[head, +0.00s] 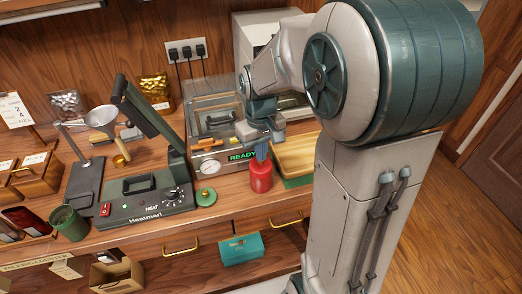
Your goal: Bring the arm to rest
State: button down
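My arm comes in from the right and bends down over the counter. My gripper (262,132) hangs at its end, in front of the clear-lidded machine (209,104) and just above a red container (260,180). No object is plainly seen held.
A heat sealer (150,205) with its arm raised stands left of a machine whose display reads READY. A wooden board (298,153) lies right of the red container. A green cup (69,223), a funnel stand and foil bags crowd the left. A teal box (241,249) sits below the counter edge.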

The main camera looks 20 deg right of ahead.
notch_tip(320, 180, up, 7)
jog(key=p, duration=0.5)
dwell(0.7)
dwell(0.4)
jog(key=s+r+m+t, duration=0.2)
jog(key=s+r, duration=0.4)
jog(key=s, duration=0.8)
jog(key=shift+t, duration=0.9)
